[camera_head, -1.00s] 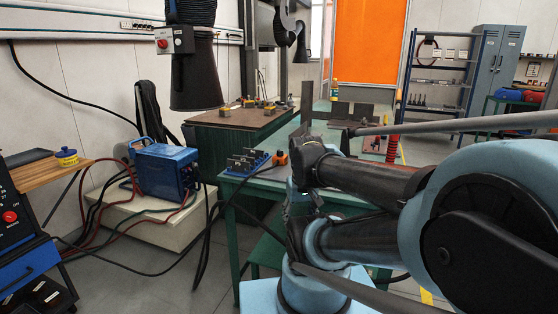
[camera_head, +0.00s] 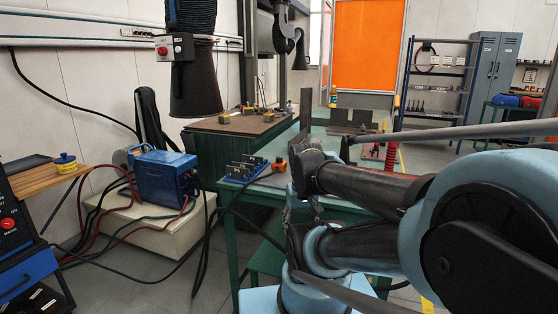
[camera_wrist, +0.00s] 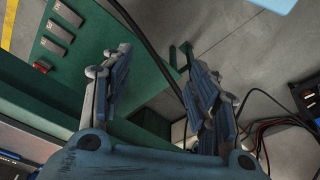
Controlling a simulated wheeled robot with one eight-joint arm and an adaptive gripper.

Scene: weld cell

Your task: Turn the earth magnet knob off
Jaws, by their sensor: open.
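An orange block (camera_head: 280,165), which looks like the earth magnet, sits at the near left edge of the green table (camera_head: 325,196), with a dark cable near it. Its knob is too small to make out, so its setting cannot be told. My gripper (camera_wrist: 157,62) is open and empty in the wrist view, its two jointed fingers wide apart above a green edge and the grey floor. In the head view my arm hides most of the gripper. The orange block cannot be made out for certain in the wrist view.
A blue fixture (camera_head: 246,169) stands left of the orange block. A blue welding machine (camera_head: 166,177) with cables stands on a pale plinth (camera_head: 150,232) at left. A black extraction hood (camera_head: 195,85) hangs above. In the wrist view a red block (camera_wrist: 43,66) lies on green.

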